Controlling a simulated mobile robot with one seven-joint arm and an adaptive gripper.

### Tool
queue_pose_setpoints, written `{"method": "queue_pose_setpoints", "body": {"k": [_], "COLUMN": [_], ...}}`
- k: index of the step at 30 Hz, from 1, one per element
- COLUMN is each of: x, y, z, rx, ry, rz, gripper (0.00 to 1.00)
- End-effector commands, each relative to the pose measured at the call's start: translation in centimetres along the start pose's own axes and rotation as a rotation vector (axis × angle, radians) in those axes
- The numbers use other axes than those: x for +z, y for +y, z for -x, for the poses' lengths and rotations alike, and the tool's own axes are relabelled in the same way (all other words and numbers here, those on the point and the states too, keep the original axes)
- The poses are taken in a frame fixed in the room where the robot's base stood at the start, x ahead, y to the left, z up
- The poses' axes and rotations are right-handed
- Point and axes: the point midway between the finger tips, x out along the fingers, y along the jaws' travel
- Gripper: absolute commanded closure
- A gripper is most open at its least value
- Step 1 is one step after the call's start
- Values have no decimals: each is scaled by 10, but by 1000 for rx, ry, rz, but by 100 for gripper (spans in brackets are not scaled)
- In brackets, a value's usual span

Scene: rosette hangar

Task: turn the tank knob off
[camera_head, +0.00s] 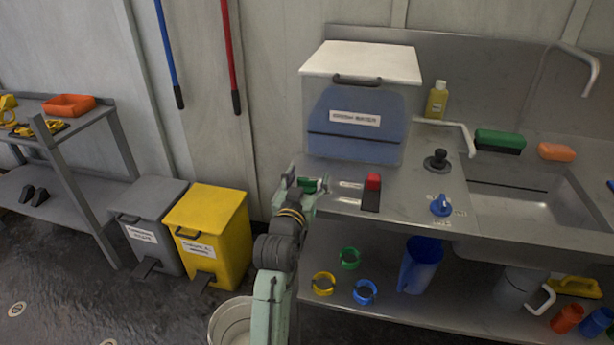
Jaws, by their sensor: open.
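The tank (357,115) is a clear box of bluish water with a white lid and a label, standing on the steel counter. A red and black switch (371,192) is left of the blue knob. I cannot tell for sure which is the tank knob. My gripper (305,184) is open at the counter's left front edge, left of the switch and apart from the blue knob. A green thing shows by its fingers.
A sink (530,205), a tap (575,62), a yellow bottle (437,100) and a green brush (500,141) are at the right. Cups and rings lie on the lower shelf (400,305). Yellow (208,235) and grey bins (150,225) stand left of my arm.

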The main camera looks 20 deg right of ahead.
Motion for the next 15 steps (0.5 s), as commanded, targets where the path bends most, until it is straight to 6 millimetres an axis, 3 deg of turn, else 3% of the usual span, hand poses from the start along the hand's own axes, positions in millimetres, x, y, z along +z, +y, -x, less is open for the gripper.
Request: {"method": "queue_pose_setpoints", "body": {"k": [6,15], "x": [0,0], "y": [0,0], "z": [0,0], "rx": [0,0], "ry": [1,1], "rz": [0,0], "gripper": [40,60]}}
